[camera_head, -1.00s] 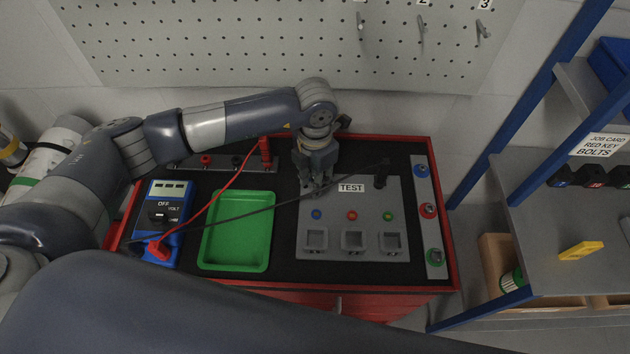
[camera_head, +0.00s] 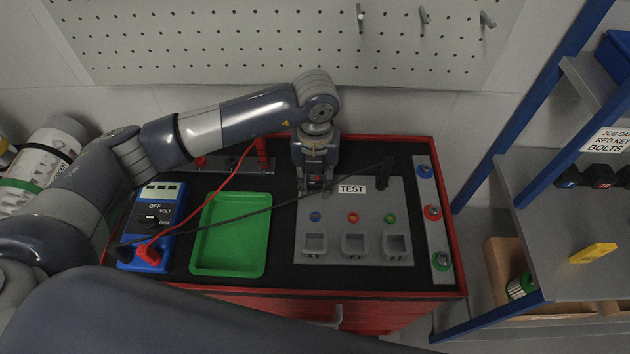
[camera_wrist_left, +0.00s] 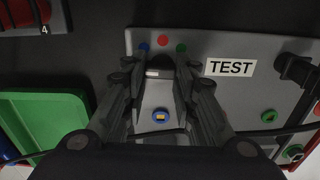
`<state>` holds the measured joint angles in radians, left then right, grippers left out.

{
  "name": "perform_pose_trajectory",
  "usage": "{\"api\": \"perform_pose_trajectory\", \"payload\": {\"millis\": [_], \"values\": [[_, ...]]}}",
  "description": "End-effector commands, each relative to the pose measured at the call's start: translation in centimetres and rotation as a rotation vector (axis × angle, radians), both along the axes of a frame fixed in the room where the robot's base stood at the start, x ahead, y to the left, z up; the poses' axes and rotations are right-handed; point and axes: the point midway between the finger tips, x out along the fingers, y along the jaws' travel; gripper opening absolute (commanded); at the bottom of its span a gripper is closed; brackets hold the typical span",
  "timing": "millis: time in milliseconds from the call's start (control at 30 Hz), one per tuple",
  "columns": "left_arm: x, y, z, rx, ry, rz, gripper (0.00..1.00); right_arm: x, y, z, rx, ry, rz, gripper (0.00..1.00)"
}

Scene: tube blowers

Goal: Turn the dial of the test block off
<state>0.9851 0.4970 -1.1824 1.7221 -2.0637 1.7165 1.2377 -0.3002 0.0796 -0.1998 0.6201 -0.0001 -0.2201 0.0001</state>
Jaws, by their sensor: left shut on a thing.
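The grey test block (camera_head: 335,243) lies on the right half of the black bench top, with a TEST label, blue, red and green buttons and three square sockets. My left gripper (camera_head: 315,186) points down at its upper left corner, left of the label. In the left wrist view the fingers (camera_wrist_left: 160,70) are shut on the dial, which they mostly hide. A pale mark (camera_wrist_left: 153,73) shows between the fingertips. Blue, red and green dots (camera_wrist_left: 163,40) lie just beyond them on the block. Which dot the dial points to is unclear. My right gripper is not in view.
A black plug (camera_head: 383,171) stands at the block's upper right; its lead crosses the block. A blue meter (camera_head: 153,221) reading OFF and a green tray (camera_head: 232,266) are to the left. A strip with colored terminals (camera_head: 433,235) is at the right. A pegboard stands behind.

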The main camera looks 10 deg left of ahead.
Motion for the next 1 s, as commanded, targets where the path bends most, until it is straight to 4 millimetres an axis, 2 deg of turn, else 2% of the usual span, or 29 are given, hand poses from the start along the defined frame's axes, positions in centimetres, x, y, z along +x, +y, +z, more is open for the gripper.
{"api": "perform_pose_trajectory", "payload": {"millis": [667,700,767,1000], "values": [[0.41,-0.03,0.41,-0.003,-0.013,0.069,0.03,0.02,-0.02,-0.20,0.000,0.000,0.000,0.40],[0.42,-0.02,0.41,-0.003,-0.013,0.069,0.31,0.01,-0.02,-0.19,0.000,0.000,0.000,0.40],[0.40,-0.01,0.39,-0.003,-0.012,0.069,0.44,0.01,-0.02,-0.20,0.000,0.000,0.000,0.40],[0.19,-0.01,0.18,-0.001,-0.005,0.066,0.47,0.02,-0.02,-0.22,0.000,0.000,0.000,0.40]]}}
